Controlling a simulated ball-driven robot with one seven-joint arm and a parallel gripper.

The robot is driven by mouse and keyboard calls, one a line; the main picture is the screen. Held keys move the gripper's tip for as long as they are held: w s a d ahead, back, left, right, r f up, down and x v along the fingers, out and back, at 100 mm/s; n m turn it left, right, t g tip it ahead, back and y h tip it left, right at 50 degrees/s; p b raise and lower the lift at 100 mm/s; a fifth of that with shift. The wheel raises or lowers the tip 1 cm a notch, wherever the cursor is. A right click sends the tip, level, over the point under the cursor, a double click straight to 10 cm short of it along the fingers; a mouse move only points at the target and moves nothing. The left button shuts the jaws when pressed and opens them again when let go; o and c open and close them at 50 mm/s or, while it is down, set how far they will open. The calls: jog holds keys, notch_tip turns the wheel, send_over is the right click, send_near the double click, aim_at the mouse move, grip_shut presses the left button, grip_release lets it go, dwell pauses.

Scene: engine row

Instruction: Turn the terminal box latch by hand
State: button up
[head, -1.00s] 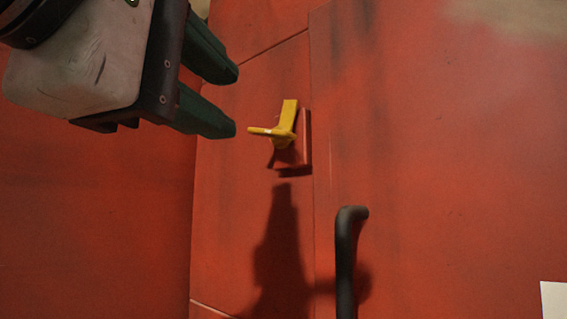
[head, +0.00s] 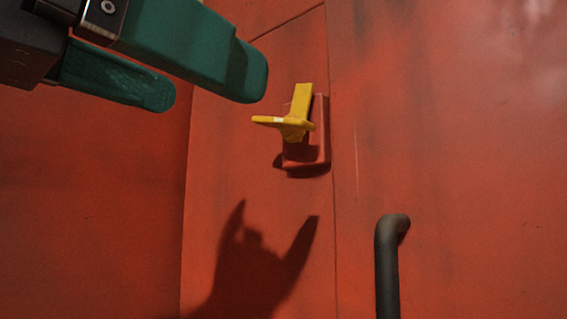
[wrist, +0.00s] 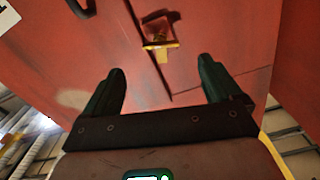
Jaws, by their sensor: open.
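The yellow latch (head: 297,122) sits on a small red mounting block (head: 306,158) on the red panel, near a vertical seam. One arm of it points up and another sticks out to the left. My gripper (head: 212,88) is open and empty, up and to the left of the latch, with its green fingers apart from it. In the wrist view, the latch (wrist: 161,46) shows beyond and between the fingertips of my gripper (wrist: 160,78). The latch appears untouched in both views.
A dark bar handle (head: 388,262) stands out from the red panel (head: 460,160) to the lower right of the latch. It also shows at the top left of the wrist view (wrist: 82,8).

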aim_at(274, 120)
jog(key=shift+m, duration=0.6)
jog(key=x, duration=1)
jog(key=shift+w+d, duration=0.15)
jog(key=shift+w, duration=0.1)
jog(key=shift+c, duration=0.4)
jog(key=c, duration=1)
jog(key=shift+n, duration=1.7)
